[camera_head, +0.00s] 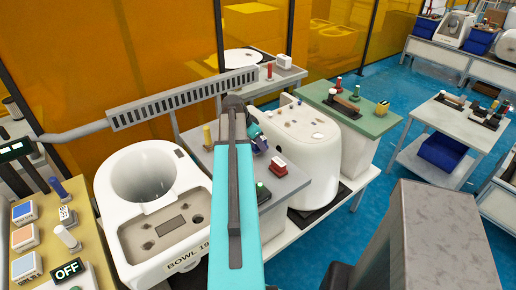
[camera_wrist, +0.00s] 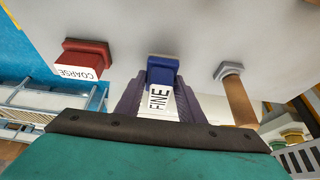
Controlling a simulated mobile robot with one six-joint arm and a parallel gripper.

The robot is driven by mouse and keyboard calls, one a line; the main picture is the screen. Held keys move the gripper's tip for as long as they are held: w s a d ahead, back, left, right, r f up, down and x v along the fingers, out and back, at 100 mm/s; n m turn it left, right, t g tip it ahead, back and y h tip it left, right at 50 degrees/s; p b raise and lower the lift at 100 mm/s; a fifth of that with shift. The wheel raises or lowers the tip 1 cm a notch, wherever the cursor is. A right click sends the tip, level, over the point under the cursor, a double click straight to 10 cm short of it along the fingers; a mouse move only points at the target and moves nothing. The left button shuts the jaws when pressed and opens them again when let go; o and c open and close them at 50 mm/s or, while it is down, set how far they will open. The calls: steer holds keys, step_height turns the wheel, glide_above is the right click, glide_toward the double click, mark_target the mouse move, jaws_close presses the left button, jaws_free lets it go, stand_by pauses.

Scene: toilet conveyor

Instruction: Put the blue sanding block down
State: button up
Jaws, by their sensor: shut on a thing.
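The blue sanding block (camera_wrist: 162,72) with a white FINE label is between the two fingers of my gripper (camera_wrist: 160,100) in the wrist view. My gripper is shut on it. The block's far end is close to the grey tabletop (camera_wrist: 200,30); I cannot tell whether it touches. In the head view my gripper (camera_head: 256,136) is over the grey table between the white bowl and the white tank, and my arm hides part of the table. A red sanding block (camera_wrist: 85,58) labelled COARSE stands apart to the left in the wrist view, and it also shows in the head view (camera_head: 278,166).
A brown peg on a grey base (camera_wrist: 238,98) stands right of the blue block in the wrist view. In the head view, the white bowl (camera_head: 122,215) is left, the white tank (camera_head: 305,128) right, and a green-knobbed item (camera_head: 262,190) nearer. A slotted rail (camera_head: 185,97) runs behind.

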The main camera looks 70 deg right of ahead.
steer(key=shift+f+p, duration=0.4)
steer(key=shift+f, duration=0.85)
steer(key=shift+f, duration=0.1)
steer(key=o, duration=1.1)
steer(key=shift+r, duration=0.2)
steer(key=b+v, duration=0.2)
steer(key=v, duration=1)
steer(key=shift+b, duration=0.3)
steer(key=shift+s+f, duration=0.1)
steer(key=shift+s, duration=0.05)
